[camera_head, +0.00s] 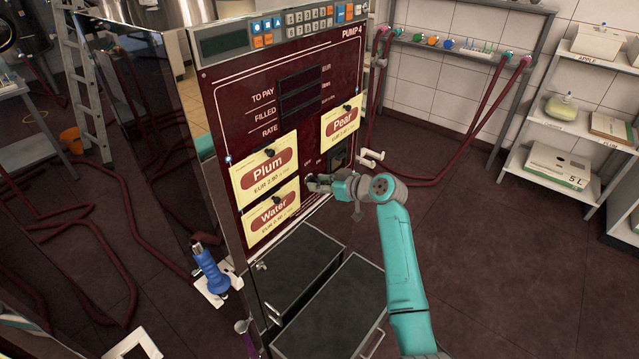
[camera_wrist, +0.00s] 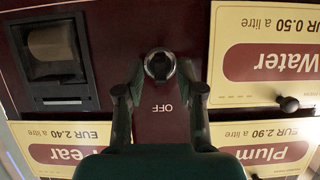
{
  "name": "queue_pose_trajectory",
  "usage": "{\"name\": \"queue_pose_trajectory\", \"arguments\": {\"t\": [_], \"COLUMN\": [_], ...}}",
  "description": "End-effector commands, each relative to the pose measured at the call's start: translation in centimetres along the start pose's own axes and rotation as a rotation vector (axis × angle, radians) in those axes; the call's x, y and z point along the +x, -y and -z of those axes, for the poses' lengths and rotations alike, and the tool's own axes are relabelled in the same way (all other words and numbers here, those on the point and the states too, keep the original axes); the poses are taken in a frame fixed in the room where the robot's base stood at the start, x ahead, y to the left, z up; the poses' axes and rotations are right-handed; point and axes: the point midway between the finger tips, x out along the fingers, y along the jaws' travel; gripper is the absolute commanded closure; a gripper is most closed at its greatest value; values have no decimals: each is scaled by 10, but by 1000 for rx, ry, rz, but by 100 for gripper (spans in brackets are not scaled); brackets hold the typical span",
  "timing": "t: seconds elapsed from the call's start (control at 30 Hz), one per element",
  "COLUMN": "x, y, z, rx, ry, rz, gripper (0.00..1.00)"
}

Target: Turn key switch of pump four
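Pump four (camera_head: 225,103) is a dark red panel headed "PUMP 4" in the head view. Its key switch (camera_wrist: 160,65) is a round metal fitting with a dark centre in the upside-down wrist view, near the word "OFF". My gripper (camera_wrist: 160,92) is open, with one finger on each side of the "OFF" label and the switch just beyond the fingertips. In the head view, my gripper (camera_head: 312,184) is close to the lower panel and hides the switch. I cannot tell whether the fingers touch the panel.
Plum (camera_head: 262,185), Water (camera_head: 268,225) and Pear (camera_head: 344,132) cards hang around the switch on black knobs. A paper slot (camera_wrist: 52,50) is beside it.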

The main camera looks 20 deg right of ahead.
Motion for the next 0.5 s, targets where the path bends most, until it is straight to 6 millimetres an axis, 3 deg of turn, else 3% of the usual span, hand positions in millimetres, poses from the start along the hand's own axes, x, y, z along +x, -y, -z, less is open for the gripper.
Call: {"name": "queue_pose_trajectory", "arguments": {"t": [0.33, 0.37, 0.5], "x": [5, 5, 4], "y": [0, 0, 0], "z": [0, 0, 0], "rx": [-1, -1, 0], "ry": [0, 0, 0], "rz": [0, 0, 0], "gripper": [62, 65, 100]}}
